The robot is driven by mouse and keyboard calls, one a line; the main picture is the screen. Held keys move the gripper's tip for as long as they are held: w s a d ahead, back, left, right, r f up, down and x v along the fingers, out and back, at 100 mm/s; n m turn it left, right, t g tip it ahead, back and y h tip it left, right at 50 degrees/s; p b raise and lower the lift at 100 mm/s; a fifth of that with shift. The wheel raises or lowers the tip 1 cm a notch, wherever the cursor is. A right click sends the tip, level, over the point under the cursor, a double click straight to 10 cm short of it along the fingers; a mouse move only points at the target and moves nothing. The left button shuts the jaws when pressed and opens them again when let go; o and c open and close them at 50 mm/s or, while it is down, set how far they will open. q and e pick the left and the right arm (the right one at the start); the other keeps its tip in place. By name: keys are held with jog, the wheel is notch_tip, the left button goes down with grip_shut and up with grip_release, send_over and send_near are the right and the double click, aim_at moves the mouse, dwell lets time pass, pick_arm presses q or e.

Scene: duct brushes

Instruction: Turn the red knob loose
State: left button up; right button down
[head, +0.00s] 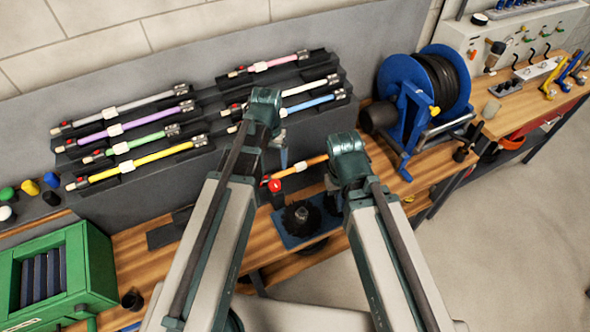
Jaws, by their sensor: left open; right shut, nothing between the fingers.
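The red knob (275,185) is at the left end of an orange rod (303,166), which lies slantwise over the workbench with a white collar near the knob. My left gripper (284,157) is open and points down just above and behind the knob; I see a gap between them in the picture, but cannot judge the depth. My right gripper (347,158) is shut and empty at the rod's right end; my own wrist hides its fingers, so contact with the rod cannot be told. A round black brush (301,214) sits in front of the knob.
A blue tray (290,239) lies under the brush. A dark stepped rack (228,101) holds several coloured rods behind. A blue hose reel (411,73) stands right, a green box (100,263) front left. Bare wooden benchtop (140,255) shows to the left.

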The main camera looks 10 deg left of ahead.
aim_at(275, 184)
pick_arm(q)
jog(key=shift+w+a+r, duration=0.1)
jog(key=shift+w+r, duration=0.2)
jog(key=shift+w, duration=0.2)
pick_arm(e)
jog(key=shift+d+r, duration=0.3)
pick_arm(q)
jog(key=shift+f, duration=0.1)
notch_tip(275, 184, down, 14)
jog(key=b, duration=1.4)
jog(key=shift+r, duration=0.2)
pick_arm(e)
notch_tip(275, 184, down, 14)
jog(key=shift+r, duration=0.15)
pick_arm(q)
grip_shut()
